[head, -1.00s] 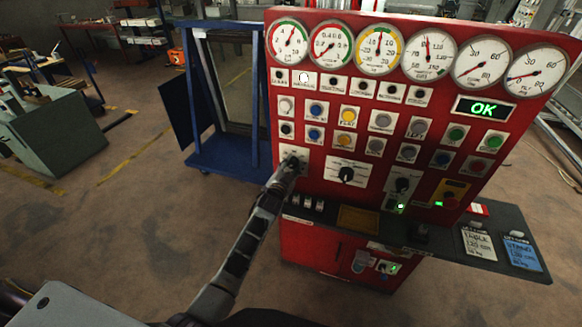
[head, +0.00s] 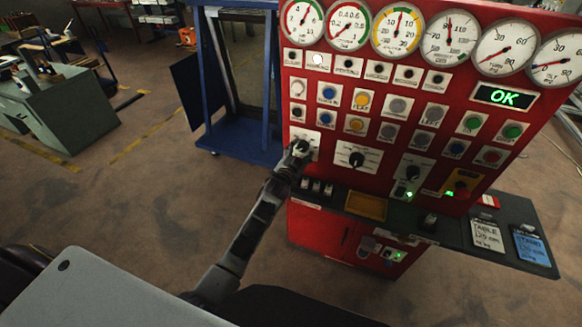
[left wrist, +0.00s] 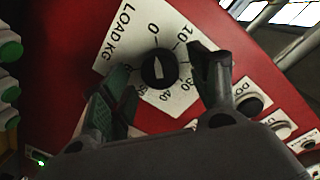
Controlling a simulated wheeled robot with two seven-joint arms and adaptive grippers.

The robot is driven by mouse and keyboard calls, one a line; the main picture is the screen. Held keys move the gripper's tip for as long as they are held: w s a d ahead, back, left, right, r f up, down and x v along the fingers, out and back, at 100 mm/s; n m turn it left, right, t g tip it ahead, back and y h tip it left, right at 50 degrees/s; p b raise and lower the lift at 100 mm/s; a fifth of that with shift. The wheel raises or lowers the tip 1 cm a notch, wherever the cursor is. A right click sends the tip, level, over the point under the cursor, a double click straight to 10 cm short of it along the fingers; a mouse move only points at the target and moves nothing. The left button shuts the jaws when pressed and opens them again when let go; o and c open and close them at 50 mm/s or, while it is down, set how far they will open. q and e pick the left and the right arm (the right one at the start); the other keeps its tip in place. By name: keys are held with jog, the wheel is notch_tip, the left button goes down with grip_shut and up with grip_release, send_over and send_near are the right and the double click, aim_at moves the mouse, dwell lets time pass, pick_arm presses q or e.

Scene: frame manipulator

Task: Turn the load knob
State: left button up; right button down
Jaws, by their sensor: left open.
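The load knob (left wrist: 158,70) is a round black dial with a pale pointer mark. It sits on a white plate (left wrist: 125,42) lettered LOAD KG, with numbers around the dial. In the left wrist view my left gripper (left wrist: 164,63) is open, with one finger on each side of the knob. I cannot tell whether either finger touches it. In the head view my left gripper (head: 299,150) is at the lower left of the red panel (head: 312,172), over the load plate (head: 310,137), and hides most of the knob. My right gripper is not in view.
Another black dial (head: 357,159) is just right of my gripper. Gauges, coloured buttons and a lit green OK display (head: 505,96) fill the panel. A dark ledge (head: 450,232) juts out below. A blue frame (head: 238,145) stands left of the panel.

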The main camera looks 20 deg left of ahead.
pick_arm(q)
jog(key=s, duration=1.1)
jog(key=shift+a+r, duration=0.15)
jog(key=shift+r, duration=0.25)
jog(key=shift+w+f+n, duration=0.1)
jog(key=shift+n, duration=0.3)
dwell(0.3)
jog(key=s+f+n+g, duration=0.1)
jog(key=s+f+g, duration=0.3)
jog(key=f, duration=0.9)
jog(key=s+f+n+g, duration=0.2)
jog(key=s+f, duration=0.5)
jog(key=f, duration=0.6)
jog(key=s+f+n+g, duration=0.15)
jog(key=s+f, duration=0.35)
jog(key=f, duration=0.8)
jog(key=s+a+f+g, duration=0.1)
jog(key=s+f+g, duration=0.2)
jog(key=s+f, duration=0.4)
jog(key=s+a+f+g, duration=0.2)
jog(key=s+f, duration=0.4)
jog(key=s, duration=1.2)
jog(key=s+a+f+g+b, duration=0.1)
jog(key=s+f+g, duration=0.2)
jog(key=s+f, duration=0.4)
jog(key=shift+s+a+f+g+y, duration=0.3)
jog(key=shift+s+g, duration=0.05)
jog(key=shift+s, duration=2.75)
